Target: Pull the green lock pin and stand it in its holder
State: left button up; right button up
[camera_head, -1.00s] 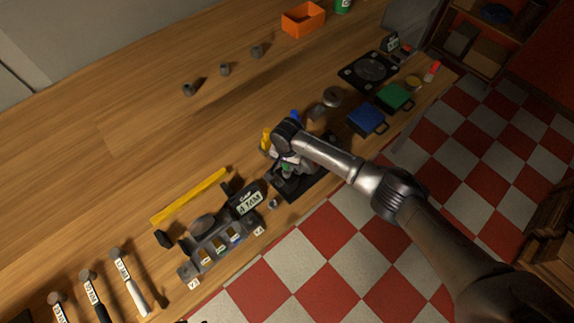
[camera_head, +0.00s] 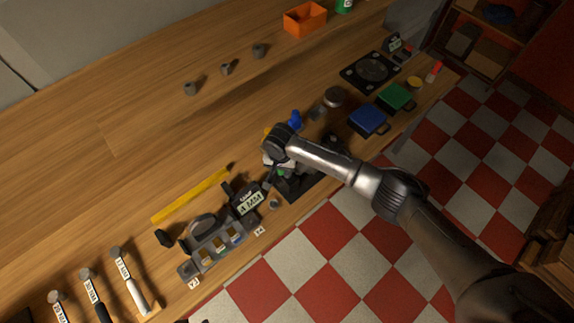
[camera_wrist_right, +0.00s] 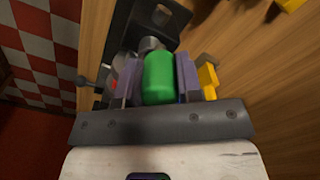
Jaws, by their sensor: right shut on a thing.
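The green lock pin (camera_wrist_right: 158,78) sits between the two fingers of my right gripper (camera_wrist_right: 158,82) in the right wrist view. The fingers are shut on it from both sides. A round metal part and a dark bracket (camera_wrist_right: 126,25) show just beyond the pin; I cannot tell whether the pin is still seated there. In the head view my right gripper (camera_head: 280,169) is over the left end of a black base plate (camera_head: 305,186), and the wrist partly hides the parts there. I cannot tell for sure which thing is the pin's holder. My left gripper is not in view.
A grey rack (camera_head: 186,270) with labelled slots and a small display (camera_head: 249,203) stand left of the plate. A yellow bar (camera_head: 190,195) lies behind the rack. A blue case (camera_head: 367,120) and a green case (camera_head: 397,97) are to the right. The wood behind is mostly clear.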

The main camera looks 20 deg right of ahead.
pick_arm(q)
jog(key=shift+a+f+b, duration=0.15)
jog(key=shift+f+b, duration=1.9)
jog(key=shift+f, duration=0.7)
pick_arm(e)
jog(key=s+a+f+n, duration=0.4)
jog(key=a, duration=0.1)
jog(key=shift+s+f, duration=0.4)
jog(key=shift+f+b, duration=0.65)
jog(key=shift+f, duration=1.95)
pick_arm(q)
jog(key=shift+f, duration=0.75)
pick_arm(e)
jog(key=shift+f, duration=0.25)
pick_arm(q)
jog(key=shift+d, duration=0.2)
